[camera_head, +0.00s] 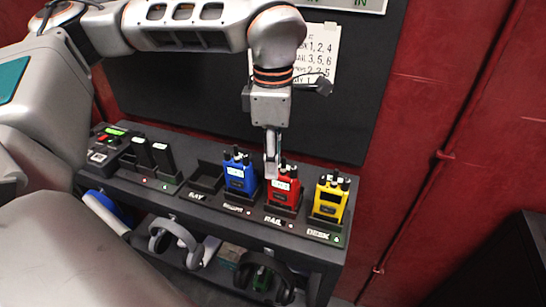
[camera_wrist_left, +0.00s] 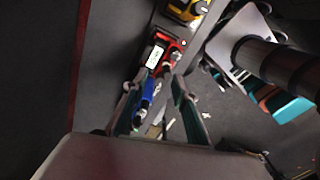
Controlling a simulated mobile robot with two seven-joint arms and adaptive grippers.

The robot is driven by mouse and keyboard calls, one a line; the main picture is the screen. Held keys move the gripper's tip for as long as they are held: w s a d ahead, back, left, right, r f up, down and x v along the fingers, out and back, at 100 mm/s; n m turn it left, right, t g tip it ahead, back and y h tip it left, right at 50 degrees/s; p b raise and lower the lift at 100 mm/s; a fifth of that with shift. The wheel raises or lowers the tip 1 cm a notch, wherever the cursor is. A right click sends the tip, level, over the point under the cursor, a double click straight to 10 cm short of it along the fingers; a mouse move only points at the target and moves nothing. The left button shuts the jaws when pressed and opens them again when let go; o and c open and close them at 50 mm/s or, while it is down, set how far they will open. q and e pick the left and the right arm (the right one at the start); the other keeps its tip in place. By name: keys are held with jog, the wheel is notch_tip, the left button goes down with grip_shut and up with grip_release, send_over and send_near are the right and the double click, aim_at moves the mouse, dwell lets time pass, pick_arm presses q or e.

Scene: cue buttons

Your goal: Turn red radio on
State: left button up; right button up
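The red radio (camera_head: 283,190) stands upright in its dock on the shelf top, between a blue radio (camera_head: 240,174) on its left and a yellow radio (camera_head: 329,199) on its right. My left gripper (camera_head: 271,165) points down at the upper left part of the red radio in the head view; I cannot tell whether it touches. In the left wrist view the red radio (camera_wrist_left: 158,52) lies beyond the fingers of my left gripper (camera_wrist_left: 155,85), which are apart with a gap between them. The blue radio (camera_wrist_left: 147,92) shows in that gap. My right gripper is not in view.
An empty dock (camera_head: 207,176) and black handsets (camera_head: 161,157) stand left of the blue radio. Headphones (camera_head: 175,238) are on the lower shelf. A dark board with a paper list (camera_head: 318,50) is behind. A dark box (camera_head: 500,265) stands at the lower right.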

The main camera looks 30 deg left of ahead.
pick_arm(q)
grip_shut()
jog(key=shift+r+m+p, duration=0.2)
jog(key=shift+m+p, duration=0.5)
jog(key=shift+p, duration=0.15)
jog(key=shift+f+m, duration=0.15)
jog(key=shift+m, duration=0.15)
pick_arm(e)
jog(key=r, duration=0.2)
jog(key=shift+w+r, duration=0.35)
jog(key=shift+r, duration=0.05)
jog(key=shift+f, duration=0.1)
pick_arm(q)
jog(key=shift+c, duration=0.3)
grip_release()
jog(key=shift+o, duration=1)
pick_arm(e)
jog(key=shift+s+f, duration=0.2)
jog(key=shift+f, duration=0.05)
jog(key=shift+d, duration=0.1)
